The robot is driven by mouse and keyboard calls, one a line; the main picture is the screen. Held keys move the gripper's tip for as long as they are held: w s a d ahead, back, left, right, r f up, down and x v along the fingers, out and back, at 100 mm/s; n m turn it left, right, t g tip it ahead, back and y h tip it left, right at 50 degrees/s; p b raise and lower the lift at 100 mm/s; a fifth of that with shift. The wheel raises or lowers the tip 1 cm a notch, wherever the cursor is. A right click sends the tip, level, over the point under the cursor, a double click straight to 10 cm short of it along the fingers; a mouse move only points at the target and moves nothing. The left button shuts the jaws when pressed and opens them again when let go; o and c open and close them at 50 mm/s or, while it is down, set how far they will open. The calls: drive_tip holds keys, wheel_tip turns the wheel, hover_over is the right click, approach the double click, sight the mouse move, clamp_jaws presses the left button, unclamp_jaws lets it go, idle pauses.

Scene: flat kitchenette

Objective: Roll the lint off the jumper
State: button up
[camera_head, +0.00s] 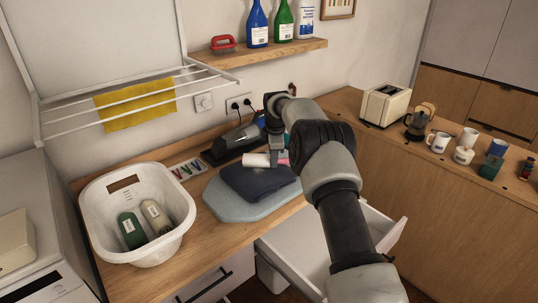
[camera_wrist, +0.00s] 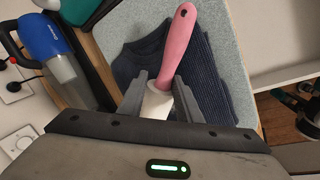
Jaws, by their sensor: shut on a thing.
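The dark navy jumper (camera_head: 258,184) lies folded on a pale blue-grey pad (camera_head: 225,204) on the wooden counter. Its ribbed knit shows in the wrist view (camera_wrist: 208,80). My gripper (camera_head: 276,161) is above the jumper's back part, shut on the lint roller. The roller's white head (camera_head: 256,160) sticks out to the left in the head view. Its pink handle (camera_wrist: 180,38) points away from my gripper in the wrist view, and the white part (camera_wrist: 157,102) sits between the fingers. I cannot tell whether the roller touches the jumper. No lint is distinguishable.
A white basket (camera_head: 95,215) with two bottles stands at the left. An open drawer (camera_head: 300,262) juts out below the counter. A shelf (camera_head: 262,51) hangs above.

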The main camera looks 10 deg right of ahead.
sight(268, 161)
drive_tip(key=shift+w+d+f, duration=0.15)
drive_tip(key=shift+w+d, duration=0.05)
drive_tip(key=shift+d, duration=0.3)
drive_tip(key=shift+s+d, duration=0.1)
drive_tip(key=shift+s+a+b, duration=0.45)
drive_tip(key=shift+s+a, duration=0.05)
drive_tip(key=shift+a, duration=0.2)
drive_tip(key=shift+s+a+b, duration=0.45)
drive_tip(key=shift+a, duration=0.25)
drive_tip(key=shift+s+a, duration=0.2)
drive_tip(key=shift+a, duration=0.1)
drive_tip(key=shift+r, duration=0.2)
drive_tip(key=shift+w+d+r+p, duration=0.15)
drive_tip(key=shift+w+d+p, duration=0.5)
drive_tip(key=shift+d+p, duration=0.2)
drive_tip(key=shift+w+d+p, duration=0.55)
drive_tip(key=shift+w+d, duration=0.05)
drive_tip(key=shift+d, duration=0.2)
drive_tip(key=shift+r, duration=2.95)
